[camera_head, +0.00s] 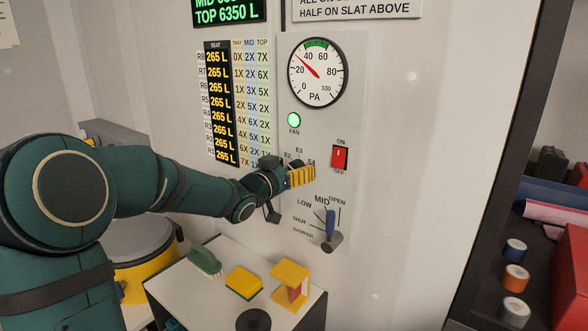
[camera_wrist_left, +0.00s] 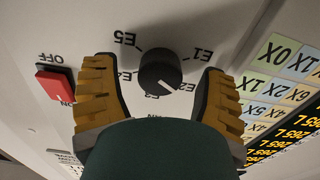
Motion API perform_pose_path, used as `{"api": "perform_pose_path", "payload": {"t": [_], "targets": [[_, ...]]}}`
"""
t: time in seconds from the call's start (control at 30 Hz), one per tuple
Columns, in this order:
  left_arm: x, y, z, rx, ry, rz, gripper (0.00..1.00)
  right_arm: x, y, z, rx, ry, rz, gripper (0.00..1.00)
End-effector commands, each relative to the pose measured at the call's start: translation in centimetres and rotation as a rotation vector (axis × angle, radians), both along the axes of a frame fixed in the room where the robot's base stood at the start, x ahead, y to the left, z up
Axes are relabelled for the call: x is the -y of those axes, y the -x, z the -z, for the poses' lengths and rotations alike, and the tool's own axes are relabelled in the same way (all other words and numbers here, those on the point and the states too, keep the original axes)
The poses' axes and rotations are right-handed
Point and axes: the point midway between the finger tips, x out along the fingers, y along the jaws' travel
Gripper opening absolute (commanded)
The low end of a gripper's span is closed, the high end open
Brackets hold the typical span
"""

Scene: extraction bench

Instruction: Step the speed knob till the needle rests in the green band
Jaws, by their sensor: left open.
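The PA gauge (camera_head: 330,90) is on the white panel, its red needle between 20 and 40, left of the green band (camera_head: 316,43) at the top. The speed knob (camera_wrist_left: 160,70) is a round black knob with marks E1 to E5. It looks upside down in the left wrist view, its white pointer seemingly toward E2. In the head view my gripper mostly hides it. My left gripper (camera_head: 301,175) is open at the panel. In the left wrist view its yellow fingers stand on either side of the knob with gaps showing. My right gripper is out of view.
A red ON/OFF switch (camera_head: 340,157) is just right of the gripper, and a green FAN lamp (camera_head: 294,120) glows above.

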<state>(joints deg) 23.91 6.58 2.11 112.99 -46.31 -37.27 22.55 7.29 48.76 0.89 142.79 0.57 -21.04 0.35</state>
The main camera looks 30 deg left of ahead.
Motion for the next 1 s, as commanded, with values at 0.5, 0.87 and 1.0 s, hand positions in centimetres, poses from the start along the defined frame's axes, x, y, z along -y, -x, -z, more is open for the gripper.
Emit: {"api": "perform_pose_path", "payload": {"t": [0.5, 0.87, 1.0], "targets": [[0.03, -0.20, -0.01, 0.000, 0.000, 0.000, 0.04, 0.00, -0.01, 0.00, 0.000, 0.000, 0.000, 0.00], [0.04, -0.21, -0.01, 0.003, -0.015, 0.001, 0.03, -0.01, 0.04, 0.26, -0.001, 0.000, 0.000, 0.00], [0.09, -0.21, 0.02, 0.010, -0.059, 0.002, 0.03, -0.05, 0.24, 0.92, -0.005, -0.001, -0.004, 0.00]]}}
